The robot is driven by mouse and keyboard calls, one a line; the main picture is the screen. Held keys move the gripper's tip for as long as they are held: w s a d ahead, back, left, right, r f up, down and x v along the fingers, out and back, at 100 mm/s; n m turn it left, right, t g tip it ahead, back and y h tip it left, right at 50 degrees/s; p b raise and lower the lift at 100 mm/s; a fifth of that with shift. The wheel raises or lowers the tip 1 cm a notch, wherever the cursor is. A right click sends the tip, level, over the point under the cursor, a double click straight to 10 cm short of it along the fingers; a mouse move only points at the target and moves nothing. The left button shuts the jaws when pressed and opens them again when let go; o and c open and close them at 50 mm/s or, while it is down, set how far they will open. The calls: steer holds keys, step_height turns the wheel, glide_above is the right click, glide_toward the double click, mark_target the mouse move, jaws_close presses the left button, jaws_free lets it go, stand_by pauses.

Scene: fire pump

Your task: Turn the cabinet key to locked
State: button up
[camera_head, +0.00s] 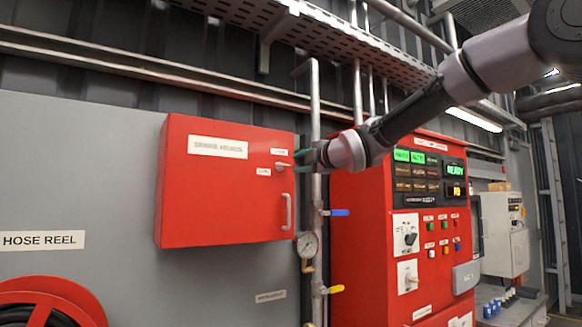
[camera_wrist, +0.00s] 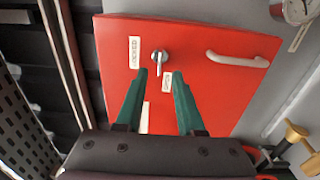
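The red cabinet (camera_head: 225,205) hangs on the grey wall, its door closed; its door (camera_wrist: 215,88) fills much of the wrist view. The small metal key (camera_wrist: 160,58) sits in a round lock near the door's edge. In the wrist view its bow points down, between two white labels (camera_wrist: 135,52) and (camera_wrist: 167,80) too small to read. In the head view the key (camera_head: 281,165) lies just left of my fingertips. My gripper (camera_wrist: 159,75) has its green fingers apart, one on each side of the key's end, with no clear contact; it (camera_head: 298,160) comes from the right.
A pale door handle (camera_head: 287,211) is below the key. A pressure gauge (camera_head: 308,245) and a pipe with a blue lever (camera_head: 338,212) and a yellow lever (camera_head: 333,289) stand right of the cabinet. A red control panel (camera_head: 360,235) stands further right. A hose reel (camera_head: 60,295) is lower left.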

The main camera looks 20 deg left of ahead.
steer(key=x, duration=0.6)
steer(key=shift+w+a, duration=0.1)
steer(key=shift+a, duration=0.05)
steer(key=shift+c, duration=0.3)
jaws_close()
